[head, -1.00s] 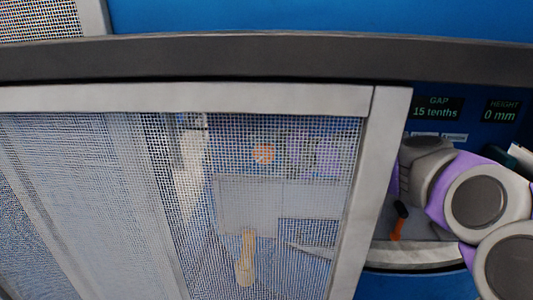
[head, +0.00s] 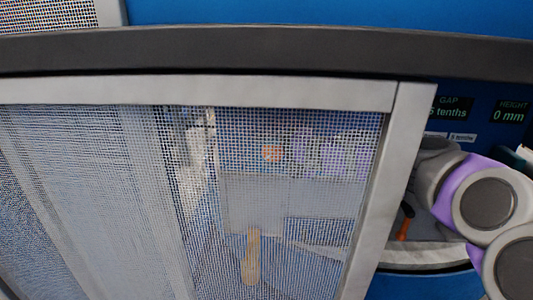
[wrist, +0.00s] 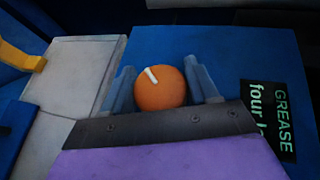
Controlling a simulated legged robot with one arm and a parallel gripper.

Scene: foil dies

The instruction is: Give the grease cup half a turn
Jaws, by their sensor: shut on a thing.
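The grease cup (wrist: 161,88) is a round orange knob with a white pointer mark, seen in the wrist view against a blue panel. The mark points to the upper left there. My gripper (wrist: 163,84) is shut on it, with one blue-grey finger on each side. In the head view the orange cup (head: 271,153) shows dimly through the mesh of a guard.
A mesh guard in a pale frame (head: 398,180) fills most of the head view; my arm reaches in past its right edge. A GREASE display (wrist: 268,120) reads "four", partly cut off. A wooden-handled tool (head: 251,258) and an orange-handled tool (head: 404,228) show lower down.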

